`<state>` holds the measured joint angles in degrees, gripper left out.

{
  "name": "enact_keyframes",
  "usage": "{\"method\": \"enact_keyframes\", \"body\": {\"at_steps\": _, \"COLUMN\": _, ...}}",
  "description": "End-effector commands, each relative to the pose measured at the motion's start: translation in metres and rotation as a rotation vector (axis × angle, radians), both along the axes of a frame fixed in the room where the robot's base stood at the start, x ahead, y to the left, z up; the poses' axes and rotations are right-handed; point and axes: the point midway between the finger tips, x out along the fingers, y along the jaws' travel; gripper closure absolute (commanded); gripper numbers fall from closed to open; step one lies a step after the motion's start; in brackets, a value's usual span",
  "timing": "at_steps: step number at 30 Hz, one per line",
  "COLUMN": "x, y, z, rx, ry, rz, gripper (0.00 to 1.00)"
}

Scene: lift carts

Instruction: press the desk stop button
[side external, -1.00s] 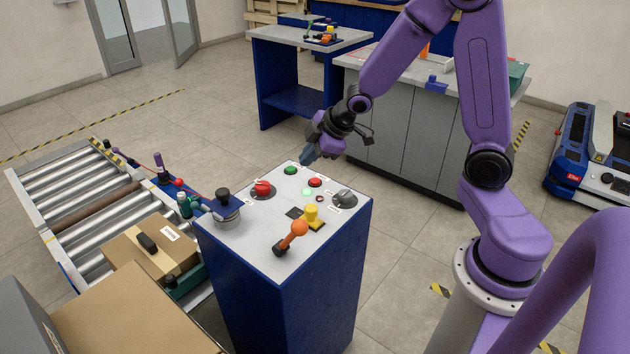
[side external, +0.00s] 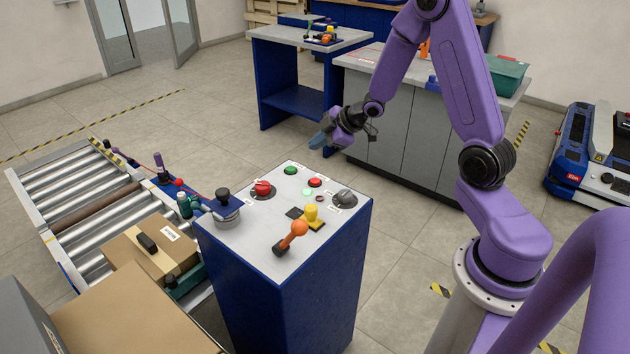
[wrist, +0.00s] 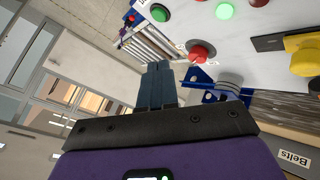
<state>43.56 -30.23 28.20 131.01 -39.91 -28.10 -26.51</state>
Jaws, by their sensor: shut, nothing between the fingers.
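The console (side external: 259,226) is a blue cabinet with a pale sloping top. A small red button (side external: 315,182) sits near its back right edge, beside a green button (side external: 290,170); it also shows at the top edge of the wrist view (wrist: 258,3). A larger red knob (side external: 263,187) on a grey base is to the left. I cannot read which control is labelled desk stop. My gripper (side external: 318,142) is shut and empty, above and behind the console's back edge, apart from every control. Its closed fingers show in the wrist view (wrist: 157,82).
A lit green lamp (side external: 307,192), grey rotary knob (side external: 344,197), yellow control (side external: 311,214), orange-topped lever (side external: 297,230) and black-topped joystick (side external: 225,207) crowd the top. A roller conveyor (side external: 75,195) with a carton stands left; a grey cabinet (side external: 395,135) stands behind.

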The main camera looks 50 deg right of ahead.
Motion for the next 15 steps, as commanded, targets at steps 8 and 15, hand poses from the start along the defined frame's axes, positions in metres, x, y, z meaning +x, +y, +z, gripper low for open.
{"method": "enact_keyframes", "body": {"at_steps": 8, "x": 0.0, "y": 0.001, "z": -0.018, "rx": 0.004, "ry": 0.004, "rz": 0.0, "gripper": 1.0}}
{"method": "enact_keyframes", "body": {"at_steps": 15, "x": 0.0, "y": 0.001, "z": -0.049, "rx": 0.003, "ry": 0.005, "rz": 0.0, "gripper": 1.0}}
